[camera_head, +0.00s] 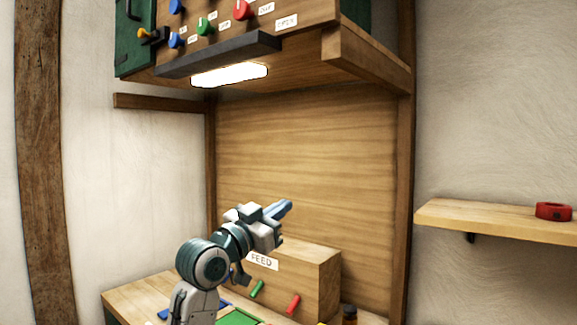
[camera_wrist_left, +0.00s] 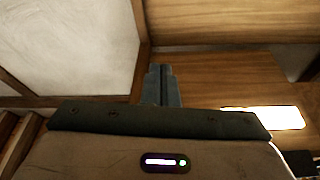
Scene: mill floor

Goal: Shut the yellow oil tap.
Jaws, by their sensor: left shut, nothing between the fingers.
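A small tap with a yellow-orange handle (camera_head: 146,34) sits at the left end of the upper cabinet in the head view. A dark part lies beside its handle; whether it is open or shut is too small to tell. My left gripper (camera_head: 285,208) is well below and to the right of it, in front of the wooden back wall and above the FEED box. Its fingers are together and empty, and they also show in the left wrist view (camera_wrist_left: 162,80). The tap cannot be made out in the wrist view. My right gripper is out of view.
The upper cabinet carries blue, green and red knobs (camera_head: 242,10) with labels. A dark ledge (camera_head: 220,54) and a lit lamp (camera_head: 229,75) are under it. The FEED box (camera_head: 316,282) stands on the bench. A shelf (camera_head: 480,217) at right holds a red ring (camera_head: 553,211).

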